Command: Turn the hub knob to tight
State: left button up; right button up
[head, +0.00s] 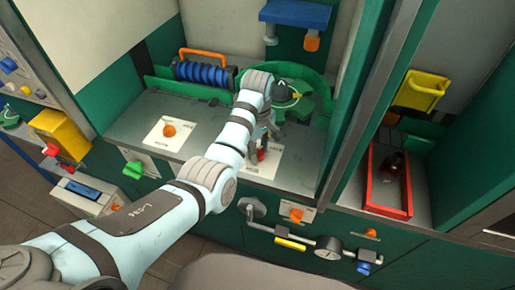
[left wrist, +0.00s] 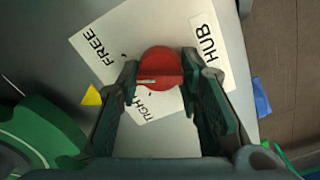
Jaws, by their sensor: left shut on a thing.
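The red hub knob (left wrist: 161,62) sits on a white plate (left wrist: 108,22) with the words FREE, TIGHT (partly covered) and HUB. A pale line runs across the knob; in the left wrist view it lies nearly level, below the knob's middle. My left gripper (left wrist: 160,76) has one finger on each side of the knob and is shut on it. In the head view my left gripper (head: 262,146) comes down over the plate on the grey counter (head: 205,145), and a bit of the red knob (head: 261,155) shows below it. My right gripper is in neither view.
An orange knob (head: 169,130) on another white plate stands to the left. A blue coil (head: 203,73) and a green ring-shaped holder (head: 318,90) are behind. Valves and a gauge line the front below.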

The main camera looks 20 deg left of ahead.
pick_arm(q)
jog(key=n, duration=0.7)
jog(key=shift+r, duration=0.1)
jog(key=n, duration=0.3)
jog(key=shift+n, duration=0.4)
jog(key=shift+r+n, duration=0.1)
jog(key=shift+n, duration=1.5)
jog(key=o, duration=1.2)
jog(key=shift+d, duration=0.1)
